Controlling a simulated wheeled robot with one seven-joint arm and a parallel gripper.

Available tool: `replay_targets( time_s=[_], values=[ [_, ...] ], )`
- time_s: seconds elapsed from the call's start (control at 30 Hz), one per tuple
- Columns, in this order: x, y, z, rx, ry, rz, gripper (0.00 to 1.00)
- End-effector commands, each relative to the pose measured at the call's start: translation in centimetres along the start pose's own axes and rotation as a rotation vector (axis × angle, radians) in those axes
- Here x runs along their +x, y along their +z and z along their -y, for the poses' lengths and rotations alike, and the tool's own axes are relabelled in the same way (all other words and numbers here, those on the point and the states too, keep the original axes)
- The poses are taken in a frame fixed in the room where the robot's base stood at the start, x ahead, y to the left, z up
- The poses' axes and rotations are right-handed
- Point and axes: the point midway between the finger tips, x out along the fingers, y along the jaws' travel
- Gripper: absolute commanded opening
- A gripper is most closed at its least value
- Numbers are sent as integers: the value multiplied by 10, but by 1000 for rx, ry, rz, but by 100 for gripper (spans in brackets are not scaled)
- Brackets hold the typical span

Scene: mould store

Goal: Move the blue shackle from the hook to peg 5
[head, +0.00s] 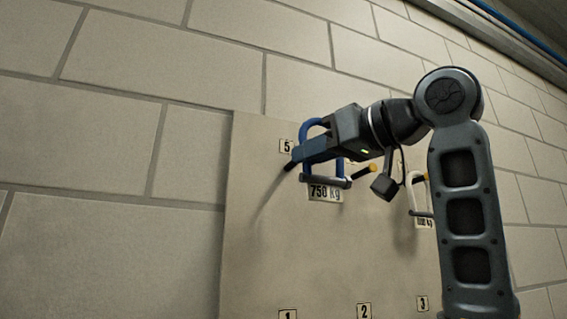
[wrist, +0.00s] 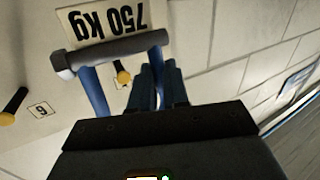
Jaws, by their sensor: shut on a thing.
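The blue shackle (head: 309,133) is in my gripper (head: 303,158), its dark pin (head: 326,181) at the bottom. In the wrist view the blue shackle (wrist: 95,92) shows both legs, with the pin (wrist: 112,52) across them. The gripper fingers (wrist: 157,82) are shut on its bow. A yellow peg tip (wrist: 122,77) shows between the legs, apparently peg 5; I cannot tell whether the peg passes through the loop. The label "5" (head: 286,146) is just left of the shackle. I cannot make out the hook.
A 750 kg plate (head: 325,193) is below the shackle. A yellow-tipped peg (head: 362,172) stands to its right, and a white shackle (head: 412,192) hangs further right. Label "6" (wrist: 42,110) shows in the wrist view. The board (head: 255,240) is clear at lower left.

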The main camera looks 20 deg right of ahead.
Motion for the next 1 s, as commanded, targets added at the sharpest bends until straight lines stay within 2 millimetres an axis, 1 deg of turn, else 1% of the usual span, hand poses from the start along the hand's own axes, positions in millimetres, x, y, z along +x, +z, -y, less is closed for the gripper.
replay_targets(
  time_s=[0.27,1.0],
  values=[
    [7,1,-3,0,0,0,0],
    [43,4,-20,0,0,0,0]
  ],
)
